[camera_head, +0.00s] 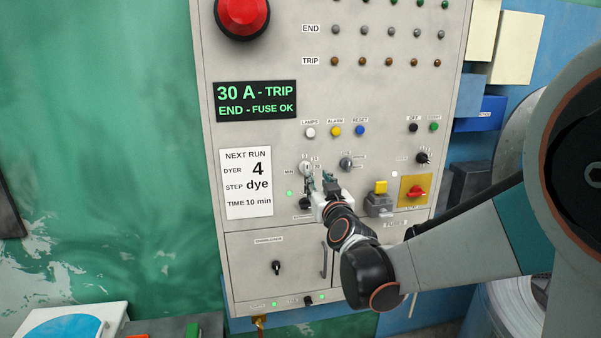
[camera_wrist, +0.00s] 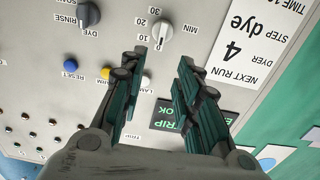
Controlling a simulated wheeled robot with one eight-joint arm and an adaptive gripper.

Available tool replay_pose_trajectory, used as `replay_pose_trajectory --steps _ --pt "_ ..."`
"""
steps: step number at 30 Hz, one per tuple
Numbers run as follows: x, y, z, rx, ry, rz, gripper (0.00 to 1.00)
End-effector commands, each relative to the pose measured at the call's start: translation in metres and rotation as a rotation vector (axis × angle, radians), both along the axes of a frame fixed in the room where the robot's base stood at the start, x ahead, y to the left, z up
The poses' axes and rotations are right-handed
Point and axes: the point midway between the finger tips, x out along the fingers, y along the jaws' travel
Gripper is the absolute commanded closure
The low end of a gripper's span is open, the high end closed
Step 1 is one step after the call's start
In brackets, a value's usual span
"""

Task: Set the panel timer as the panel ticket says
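The panel ticket (camera_head: 232,208) reads NEXT RUN, dyer 4, step dye, time 10 min; part of it also shows upside down in the wrist view (camera_wrist: 240,62). The timer knob (camera_head: 304,168) is pale, by a MIN label and numbers. In the wrist view the knob (camera_wrist: 163,32) has 10, 20 and 30 beside it. Its dark pointer mark seems to face picture-down, apart from the 10; this is small. My gripper (camera_head: 321,181) is in front of the panel, just below right of the knob. In the wrist view my gripper (camera_wrist: 162,65) is open and empty, the knob beyond its fingertips.
A grey step knob (camera_head: 346,163) sits right of the timer. White, yellow and blue buttons (camera_head: 335,131) are above. A yellow plate with a red switch (camera_head: 416,192) is at lower right. The display (camera_head: 255,99) reads 30 A - TRIP, END - FUSE OK.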

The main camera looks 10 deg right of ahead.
Motion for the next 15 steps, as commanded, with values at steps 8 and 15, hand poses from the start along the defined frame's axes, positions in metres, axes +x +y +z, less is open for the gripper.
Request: replay_pose_trajectory --steps 8,15 --pt "0.056 0.000 -0.001 0.001 0.001 0.001 0.70" --pt "0.095 0.000 -0.001 0.000 0.001 0.001 0.70"
